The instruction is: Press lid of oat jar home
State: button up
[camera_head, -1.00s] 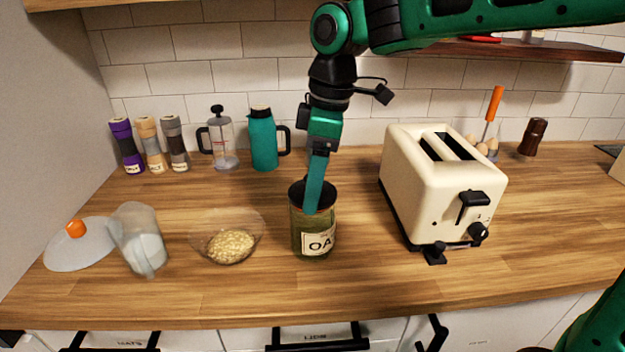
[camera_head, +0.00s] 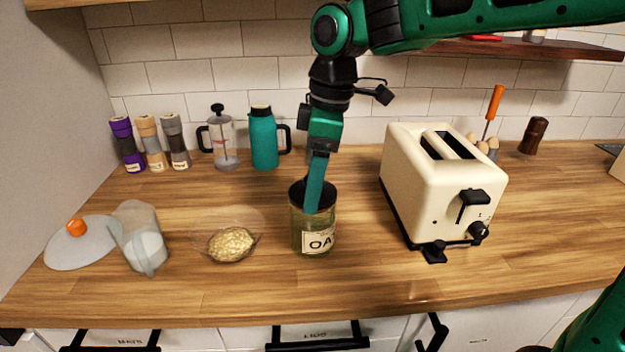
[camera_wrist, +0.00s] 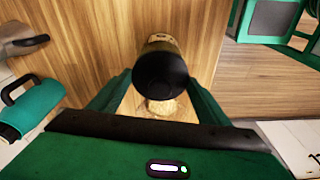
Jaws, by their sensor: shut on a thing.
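The oat jar (camera_head: 319,241) is a greenish glass jar with a cream label reading "OA". It stands upright on the wooden counter, left of the toaster. Its dark round lid (camera_head: 297,192) sits at the jar's mouth and looks about level; I cannot tell if it is fully seated. My gripper (camera_head: 313,206) reaches down from above, with its green fingers at the lid and one finger covering part of the lid and jar front. In the wrist view the dark lid (camera_wrist: 160,74) lies between my two fingers, and my gripper (camera_wrist: 160,82) is shut on it.
A glass bowl of oats (camera_head: 231,244) stands left of the jar, with a clear pitcher (camera_head: 140,240) and a glass lid with an orange knob (camera_head: 76,228) beyond. The cream toaster (camera_head: 437,190) is close on the right. A teal flask (camera_head: 263,140) and French press (camera_head: 223,140) stand behind.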

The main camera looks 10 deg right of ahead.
jog(key=o, duration=1.1)
jog(key=shift+o, duration=1)
jog(key=shift+r, duration=0.15)
jog(key=shift+r, duration=3.4)
jog(key=shift+c, duration=0.6)
grip_shut()
jog(key=shift+f, duration=2)
